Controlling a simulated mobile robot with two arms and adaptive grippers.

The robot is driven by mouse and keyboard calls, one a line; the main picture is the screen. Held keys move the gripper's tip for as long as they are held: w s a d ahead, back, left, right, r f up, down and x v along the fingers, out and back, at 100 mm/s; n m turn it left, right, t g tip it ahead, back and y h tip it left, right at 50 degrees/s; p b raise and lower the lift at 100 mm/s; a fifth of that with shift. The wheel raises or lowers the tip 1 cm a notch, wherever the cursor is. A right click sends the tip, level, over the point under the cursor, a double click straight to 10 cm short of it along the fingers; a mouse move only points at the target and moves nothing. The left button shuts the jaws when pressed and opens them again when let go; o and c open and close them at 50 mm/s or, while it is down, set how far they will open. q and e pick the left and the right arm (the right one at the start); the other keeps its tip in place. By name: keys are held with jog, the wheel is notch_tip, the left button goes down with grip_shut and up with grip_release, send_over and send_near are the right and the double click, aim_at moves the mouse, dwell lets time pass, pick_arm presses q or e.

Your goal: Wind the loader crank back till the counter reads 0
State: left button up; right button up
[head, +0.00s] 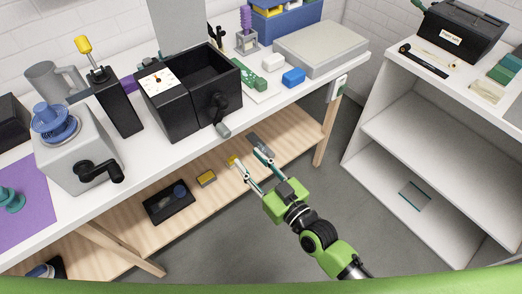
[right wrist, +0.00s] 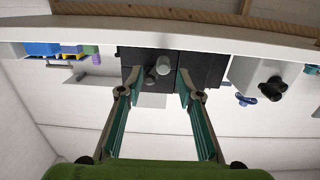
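The black loader box (head: 180,112) stands on the white bench, with an open compartment at its right. Its counter is a white dial (head: 158,80) on top; the reading is too small to tell. The black crank (head: 217,104) is on the front face, its grey handle (head: 223,130) low and sticking out. My right gripper (head: 247,152) is open and empty, in front of the bench, right of and apart from the handle. In the right wrist view, the handle (right wrist: 163,65) appears beyond and between the open fingers (right wrist: 158,86). My left gripper is not in view.
The wooden lower shelf (head: 215,205) extends under the bench.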

aim_at(228, 136)
jog(key=shift+y, duration=0.3)
jog(key=b+x, duration=0.1)
jog(key=x, duration=0.2)
jog(key=r+x, duration=0.1)
jog(key=x, duration=0.2)
jog(key=r+b+x, duration=0.1)
jog(key=x, duration=0.2)
jog(key=shift+s+a+b, duration=0.2)
jog(key=shift+a+b, duration=0.05)
jog(key=shift+b, duration=0.1)
jog(key=shift+r, duration=0.1)
jog(key=shift+a, duration=0.1)
jog(key=shift+w, duration=0.1)
grip_shut()
